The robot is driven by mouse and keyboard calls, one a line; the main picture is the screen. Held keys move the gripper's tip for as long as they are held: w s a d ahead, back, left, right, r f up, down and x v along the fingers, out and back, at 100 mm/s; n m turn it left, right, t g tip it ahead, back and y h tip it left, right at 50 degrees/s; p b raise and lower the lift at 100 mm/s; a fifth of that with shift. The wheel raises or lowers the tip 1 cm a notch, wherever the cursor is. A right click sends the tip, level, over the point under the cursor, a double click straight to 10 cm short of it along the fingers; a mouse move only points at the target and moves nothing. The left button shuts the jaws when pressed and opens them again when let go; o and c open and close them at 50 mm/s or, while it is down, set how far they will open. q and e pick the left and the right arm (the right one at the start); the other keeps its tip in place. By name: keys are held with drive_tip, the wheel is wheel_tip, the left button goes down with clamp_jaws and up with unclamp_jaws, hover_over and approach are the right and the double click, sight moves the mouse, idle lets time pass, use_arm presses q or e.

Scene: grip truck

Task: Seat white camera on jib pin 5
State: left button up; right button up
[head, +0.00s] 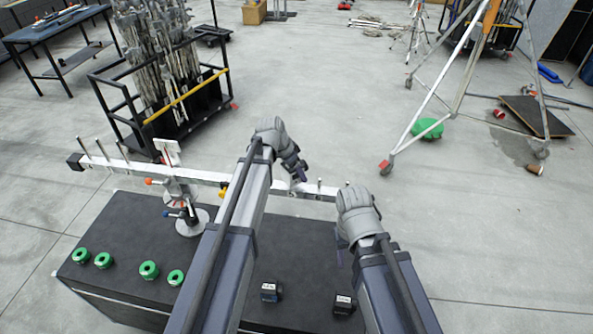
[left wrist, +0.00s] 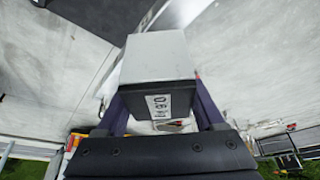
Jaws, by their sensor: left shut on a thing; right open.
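The white camera (left wrist: 157,62) is a pale box with a dark end and a printed label, held between the dark purple fingers of my left gripper (left wrist: 160,112) in the left wrist view. In the head view my left gripper (head: 300,174) is over the right half of the white jib bar (head: 225,180); the camera is hard to make out there. Upright pins stand along the jib, some at its left end (head: 102,148) and some at its right (head: 320,185). Which is pin 5, and whether the camera touches one, I cannot tell. My right gripper (head: 341,250) is open and empty, right of the jib.
The black case top (head: 120,230) below the jib holds several green rings (head: 149,270) at left and two dark labelled blocks (head: 271,292) (head: 344,304). The jib's stand (head: 190,220) has a round base. A loaded cart (head: 170,90) stands behind.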

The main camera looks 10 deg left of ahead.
use_arm(q)
drive_tip(key=shift+f+b, duration=1.1)
drive_tip(key=shift+f, duration=0.2)
drive_tip(key=o, duration=1)
drive_tip(key=shift+c, duration=0.2)
drive_tip(key=shift+r, duration=0.1)
drive_tip(key=p+v, duration=0.7)
drive_tip(key=shift+s+a+r, duration=0.15)
drive_tip(key=shift+r, duration=0.2)
drive_tip(key=shift+f, duration=0.15)
